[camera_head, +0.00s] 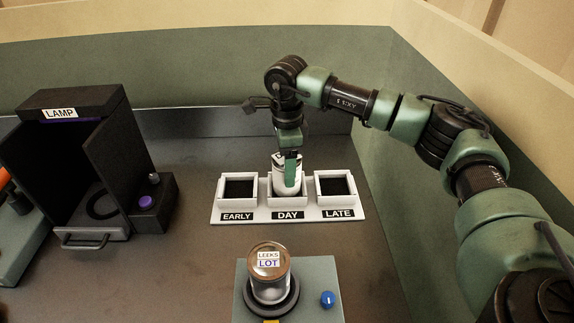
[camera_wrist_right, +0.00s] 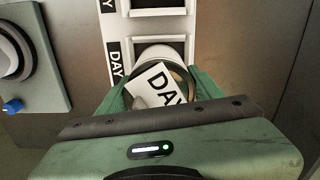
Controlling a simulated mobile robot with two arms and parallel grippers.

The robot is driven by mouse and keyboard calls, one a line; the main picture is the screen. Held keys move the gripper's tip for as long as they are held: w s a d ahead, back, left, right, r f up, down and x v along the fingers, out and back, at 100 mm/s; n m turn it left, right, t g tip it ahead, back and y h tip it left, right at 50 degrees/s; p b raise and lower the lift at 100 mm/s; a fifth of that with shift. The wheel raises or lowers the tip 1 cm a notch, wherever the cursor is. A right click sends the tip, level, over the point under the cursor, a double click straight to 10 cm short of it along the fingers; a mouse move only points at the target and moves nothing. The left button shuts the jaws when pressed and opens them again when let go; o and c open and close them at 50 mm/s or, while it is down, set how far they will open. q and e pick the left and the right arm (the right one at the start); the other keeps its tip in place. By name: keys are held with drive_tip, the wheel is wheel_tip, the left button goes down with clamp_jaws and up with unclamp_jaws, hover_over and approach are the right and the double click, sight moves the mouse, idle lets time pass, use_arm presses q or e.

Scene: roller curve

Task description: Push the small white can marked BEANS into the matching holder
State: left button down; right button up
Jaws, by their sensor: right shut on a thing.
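A small white can (camera_head: 279,170) is at the middle bay, labelled DAY, of a white three-bay holder (camera_head: 248,216). My right gripper (camera_head: 289,172) points down and is shut on this can. No BEANS marking is readable. The can's lower end is at the DAY bay's opening; I cannot tell if it rests on the bay's floor. The EARLY bay (camera_head: 239,188) and LATE bay (camera_head: 334,186) look empty. My left gripper is not in view.
A glass-topped can marked LEEKS LOT (camera_head: 269,275) stands on a dark round seat on a grey-green block with a blue knob (camera_head: 328,299), in front of the holder. A black LAMP box (camera_head: 75,100) stands left. Bare table lies between box and holder.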

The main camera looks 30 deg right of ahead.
drive_tip(key=shift+f, duration=0.45)
idle(0.4)
drive_tip(key=o, duration=2.1)
drive_tip(key=shift+o, duration=0.2)
drive_tip(key=shift+r+p, duration=2.55)
drive_tip(key=shift+r, duration=2)
